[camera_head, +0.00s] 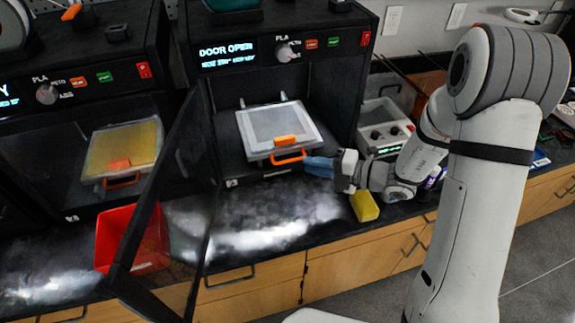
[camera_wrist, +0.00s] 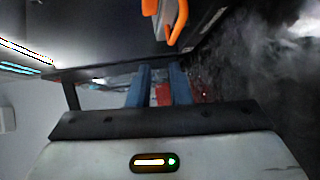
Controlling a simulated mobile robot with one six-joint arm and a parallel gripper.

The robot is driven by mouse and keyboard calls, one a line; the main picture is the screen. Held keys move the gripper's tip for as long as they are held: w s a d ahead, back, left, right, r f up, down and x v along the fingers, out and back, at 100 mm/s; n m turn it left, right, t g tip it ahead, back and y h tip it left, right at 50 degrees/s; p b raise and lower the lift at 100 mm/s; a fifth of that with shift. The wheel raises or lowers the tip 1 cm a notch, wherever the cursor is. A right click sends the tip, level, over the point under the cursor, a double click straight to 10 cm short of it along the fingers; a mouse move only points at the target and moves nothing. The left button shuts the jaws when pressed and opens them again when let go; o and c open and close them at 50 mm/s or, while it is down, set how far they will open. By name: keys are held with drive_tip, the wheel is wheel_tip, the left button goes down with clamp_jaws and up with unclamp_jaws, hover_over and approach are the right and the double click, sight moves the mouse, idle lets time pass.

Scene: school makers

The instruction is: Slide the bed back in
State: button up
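The printer bed (camera_head: 285,127), a pale plate with an orange clip and an orange handle (camera_head: 289,158), sits in the open right-hand printer (camera_head: 255,75), whose display reads DOOR OPEN. The handle projects at the front of the chamber opening. My gripper (camera_head: 308,166) is just right of the handle, its blue fingers pointing left. In the wrist view, the blue fingers of my gripper (camera_wrist: 160,80) are apart with nothing held between them. The orange handle (camera_wrist: 178,22) shows above the fingertips, outside the gap. Whether a finger touches the handle cannot be told.
The printer's dark-framed glass door (camera_head: 190,170) stands swung open at left. A red bin (camera_head: 113,250) is on the counter behind the door glass. A yellow sponge (camera_head: 364,206) lies below my gripper. A device with dials (camera_head: 384,132) stands right. The counter front centre is clear.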

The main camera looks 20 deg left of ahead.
sight(290, 160)
drive_tip(key=w+a+f+m, duration=0.1)
drive_tip(key=a, duration=0.1)
drive_tip(key=w+a+f+m+t, duration=0.1)
drive_tip(key=a, duration=0.2)
drive_tip(key=w+a+f+m, duration=0.1)
drive_tip(key=a, duration=0.1)
drive_tip(key=shift+w+a+f, duration=0.2)
drive_tip(key=shift+a+f, duration=0.05)
drive_tip(key=shift+f, duration=0.15)
clamp_jaws()
